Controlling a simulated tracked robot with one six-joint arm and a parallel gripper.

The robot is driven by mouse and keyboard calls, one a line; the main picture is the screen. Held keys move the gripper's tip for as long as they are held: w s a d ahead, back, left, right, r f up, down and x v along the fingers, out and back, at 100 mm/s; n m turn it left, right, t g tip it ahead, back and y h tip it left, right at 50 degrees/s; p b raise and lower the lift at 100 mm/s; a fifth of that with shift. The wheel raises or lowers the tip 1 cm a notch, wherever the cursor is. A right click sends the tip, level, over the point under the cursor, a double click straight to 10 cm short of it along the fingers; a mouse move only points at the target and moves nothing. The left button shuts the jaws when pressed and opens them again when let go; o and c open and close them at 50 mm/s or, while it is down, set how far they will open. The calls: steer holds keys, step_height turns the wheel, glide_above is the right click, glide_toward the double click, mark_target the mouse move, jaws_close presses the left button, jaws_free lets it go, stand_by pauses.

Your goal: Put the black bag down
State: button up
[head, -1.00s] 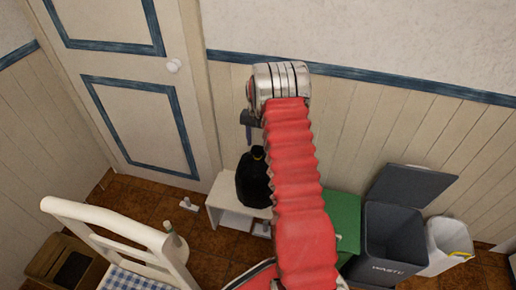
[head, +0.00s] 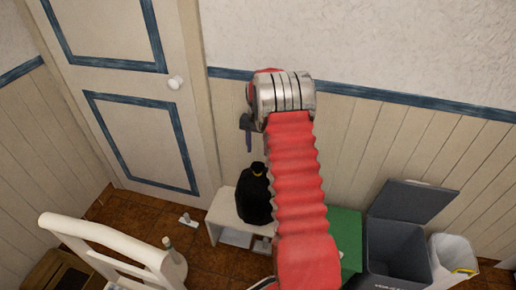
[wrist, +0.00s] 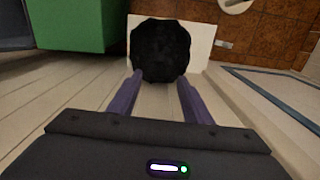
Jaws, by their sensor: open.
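The black bag (head: 254,196) stands upright on a small white bench (head: 224,207) by the wall, with a yellow band near its narrow top. My gripper (head: 247,143) is above the bag, with a gap between them. My red-sleeved arm hides part of the bench on the right. In the wrist view the bag (wrist: 160,48) is a dark round shape on the white bench (wrist: 200,30), seen beyond the fingertips. The two purple fingers of my gripper (wrist: 160,78) are apart and hold nothing.
A green box (head: 346,240), an open dark waste bin (head: 394,250) and a white bin (head: 452,258) stand right of the bench. A white chair (head: 105,245) is at the front left. A door (head: 125,90) is behind on the left.

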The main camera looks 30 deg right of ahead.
steer(key=shift+r, duration=0.1)
steer(key=s+a+r+n+t, duration=0.15)
steer(key=s+a+r, duration=0.35)
steer(key=a+r, duration=0.55)
steer(key=s+a+r+n+t, duration=0.1)
steer(key=s+a+r+n, duration=0.35)
steer(key=r, duration=0.85)
steer(key=s+a+r+n+t, duration=0.1)
steer(key=s+a+r+n, duration=0.1)
steer(key=s+a, duration=0.5)
steer(key=s+a+r+n+t, duration=0.2)
steer(key=s+a, duration=0.6)
steer(key=s, duration=0.8)
steer(key=shift+s+r, duration=0.3)
steer(key=shift+c, duration=0.7)
